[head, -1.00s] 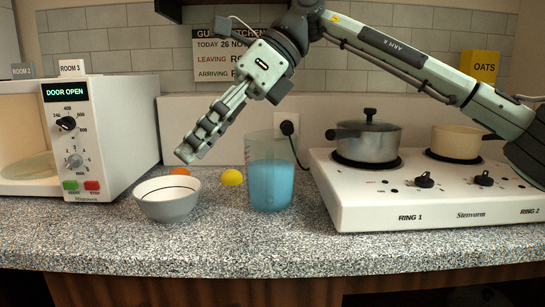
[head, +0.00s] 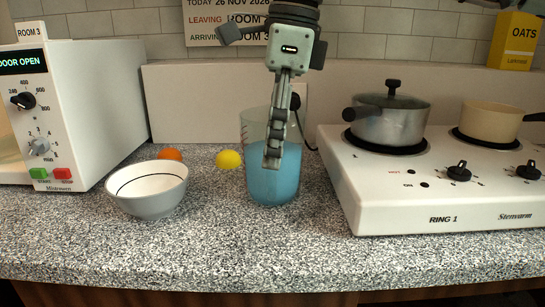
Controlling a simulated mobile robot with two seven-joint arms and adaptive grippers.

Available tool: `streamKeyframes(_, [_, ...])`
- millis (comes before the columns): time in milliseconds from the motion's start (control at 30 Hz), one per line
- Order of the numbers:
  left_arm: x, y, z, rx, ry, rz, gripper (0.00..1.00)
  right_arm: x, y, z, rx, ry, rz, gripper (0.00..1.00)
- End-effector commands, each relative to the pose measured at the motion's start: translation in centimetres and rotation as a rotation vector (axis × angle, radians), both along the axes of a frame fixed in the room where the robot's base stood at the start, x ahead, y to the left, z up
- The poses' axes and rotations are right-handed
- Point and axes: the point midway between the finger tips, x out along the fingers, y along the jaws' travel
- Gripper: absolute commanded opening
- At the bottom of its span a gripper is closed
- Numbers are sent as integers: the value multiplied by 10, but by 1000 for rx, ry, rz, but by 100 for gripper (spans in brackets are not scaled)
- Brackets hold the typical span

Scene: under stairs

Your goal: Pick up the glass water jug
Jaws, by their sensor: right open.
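The glass water jug (head: 258,186) stands upright on the speckled counter, between the bowl and the hob, with blue liquid in its lower part. My right gripper (head: 272,160) points straight down from above, in line with the jug, and its fingers cover the middle of it. The fingers are seen edge-on, so the gap between them is hidden, but the gripper is open. I cannot tell whether the fingers are in front of the jug or touching it. My left gripper is not in view.
A white bowl (head: 150,199), an orange (head: 169,155) and a yellow lemon (head: 229,159) sit left of the jug. The hob (head: 430,208) with a steel pot (head: 390,122) and a cream pan (head: 490,122) stands right. A microwave (head: 80,110) is at left. The front counter is clear.

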Motion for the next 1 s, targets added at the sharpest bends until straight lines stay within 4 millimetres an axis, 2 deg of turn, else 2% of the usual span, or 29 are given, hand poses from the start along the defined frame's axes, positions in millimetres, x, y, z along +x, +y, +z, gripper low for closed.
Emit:
streamKeyframes(300, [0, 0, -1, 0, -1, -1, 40, 0, 1, -6, 2, 0, -1, 66])
streamKeyframes(833, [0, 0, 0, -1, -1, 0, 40, -1, 1, -7, 1, 2, 1, 0])
streamKeyframes(1000, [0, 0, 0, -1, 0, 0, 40, 0, 2, -4, 5, -3, 1, 0])
